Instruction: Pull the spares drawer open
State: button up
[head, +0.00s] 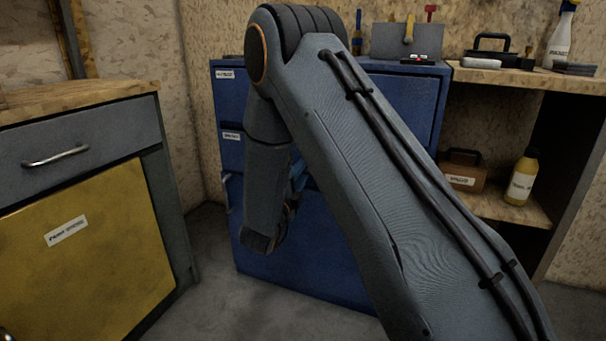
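A blue cabinet (310,250) stands on the floor behind my arm. Its front has an upper section (228,98) and a section below it (231,153), each with a small white label too small to read. A larger front lies beneath, with a handle (226,192) at its left edge. I cannot tell which front is the spares drawer. My arm hides much of the cabinet's middle. My gripper (291,207) is mostly hidden behind my arm link, in front of the lower blue front. Its fingers, and any contact with a handle, cannot be made out.
At left, a wood-topped grey unit has a drawer (82,146) with a metal handle and a yellow door (85,255). At right, wooden shelves (525,80) hold a spray bottle (560,38), a yellow bottle (522,178) and a brown box (462,172). Some floor shows between the units.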

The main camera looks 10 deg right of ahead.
jog(key=shift+w+d+r, duration=0.1)
jog(key=shift+w+d, duration=0.15)
jog(key=shift+w, duration=0.1)
jog(key=shift+c, duration=0.4)
grip_shut()
